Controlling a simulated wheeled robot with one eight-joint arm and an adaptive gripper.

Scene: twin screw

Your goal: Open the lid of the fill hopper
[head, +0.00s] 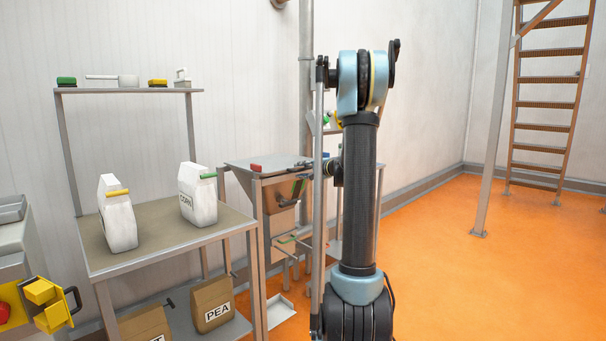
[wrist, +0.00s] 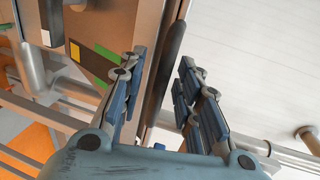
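The fill hopper appears to be the steel unit (head: 278,196) right of the shelf bench, with a flat grey top (head: 262,161). I cannot clearly tell its lid apart. My gripper (head: 303,168) is small at the right end of that top, partly hidden by my arm. In the wrist view my gripper (wrist: 163,77) is open, one finger on each side of a long dark bar (wrist: 173,55) along the edge of a steel panel (wrist: 115,25). The bar lies between the fingers; contact is not clear. The panel carries a green stripe and a black-and-yellow label.
A bench (head: 165,247) with two white bags stands to the left, brown sacks (head: 211,303) below it. Pipes (wrist: 275,150) run beside the gripper. Orange floor at right is clear up to a post (head: 489,140) and ladder (head: 545,100).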

